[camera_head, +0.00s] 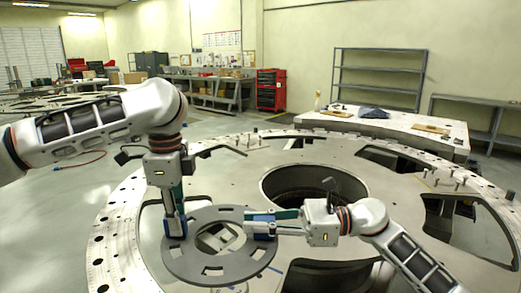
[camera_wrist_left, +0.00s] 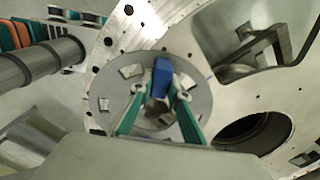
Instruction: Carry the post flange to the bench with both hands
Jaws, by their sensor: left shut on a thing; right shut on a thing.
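The post flange (camera_head: 184,264) is a flat grey disc with a central opening and several slots. In the head view it is low centre-left, over the large turret plate; I cannot tell whether it touches the plate. It also shows in the left wrist view (camera_wrist_left: 199,92) with a blue block (camera_wrist_left: 162,78) near the fingers. My left gripper (camera_head: 175,228) points down at the flange's upper left and is shut on it. My right gripper (camera_head: 258,225) comes from the right and is shut on the flange's right side. The exact grip contacts are partly hidden by the fingers.
The turret plate (camera_head: 112,240) has a large round hole and several cut-outs, with small upright pins at right. A pale bench (camera_head: 420,137) with small items stands behind it. A red tool cabinet (camera_head: 271,90) and shelves (camera_head: 380,68) stand farther back. Open floor lies at left.

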